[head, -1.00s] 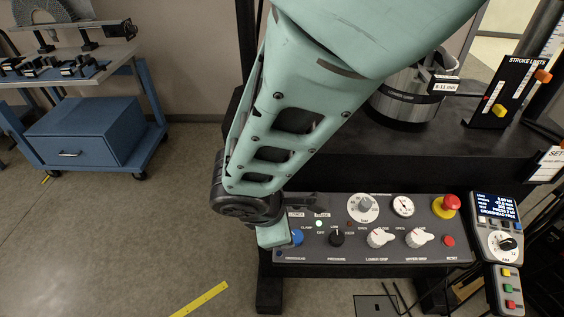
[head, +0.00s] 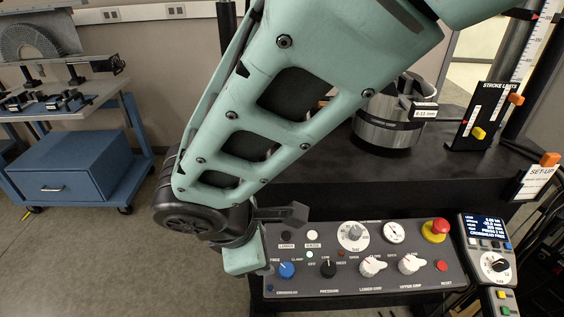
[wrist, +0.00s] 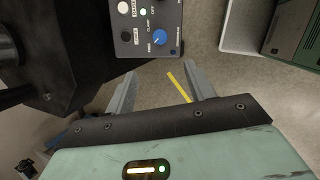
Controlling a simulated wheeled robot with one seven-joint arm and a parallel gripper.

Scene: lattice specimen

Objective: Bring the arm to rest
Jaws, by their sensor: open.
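My teal arm reaches down across the head view, and its wrist end is above the left end of the control panel (head: 340,283). My gripper (wrist: 160,82) shows in the wrist view with its two grey fingers spread apart and nothing between them. Beyond the fingers are bare floor and a yellow floor stripe. In the head view the fingers are mostly hidden, with a dark jaw part beside the panel's upper left edge. The blue crosshead knob (head: 287,270) is just right of my wrist end, and it also shows in the wrist view (wrist: 159,38). I see no contact with it.
A dark machine bench with a metal cylinder (head: 386,125) stands behind the panel. A red emergency button (head: 435,229) and a handset (head: 487,240) are at the right. A blue cart (head: 75,168) stands at the left. Floor between cart and panel is clear.

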